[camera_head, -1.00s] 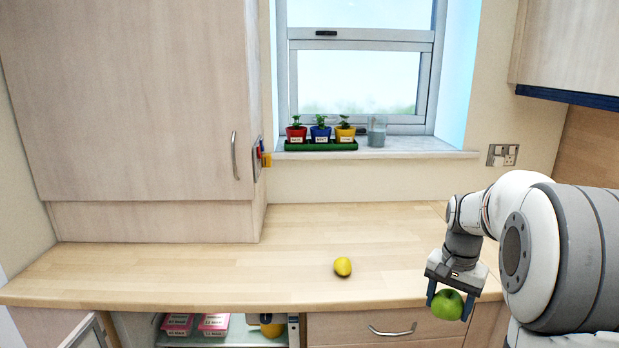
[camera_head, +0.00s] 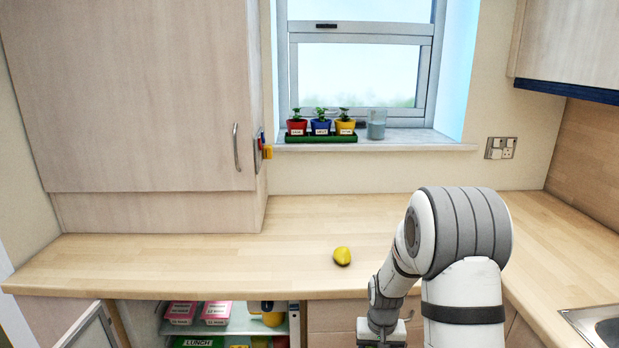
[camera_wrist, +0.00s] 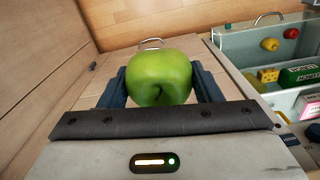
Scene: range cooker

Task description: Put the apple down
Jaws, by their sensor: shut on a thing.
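A green apple (camera_wrist: 158,78) is between the two dark fingers of my gripper (camera_wrist: 160,88) in the wrist view. The gripper is shut on it, with a finger against each side. In the head view my gripper (camera_head: 381,338) is at the bottom edge, low in front of the counter's front. The apple and fingertips are out of frame there. The wooden worktop (camera_head: 200,265) is above and behind the gripper, with a wide bare surface.
A yellow lemon-like fruit (camera_head: 342,256) lies on the worktop. Below it is an open shelf space (camera_head: 240,318) with pink boxes (camera_head: 215,312). A sink (camera_head: 600,325) is at the right. Potted plants (camera_head: 320,127) and a glass (camera_head: 376,125) stand on the windowsill. The left worktop is clear.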

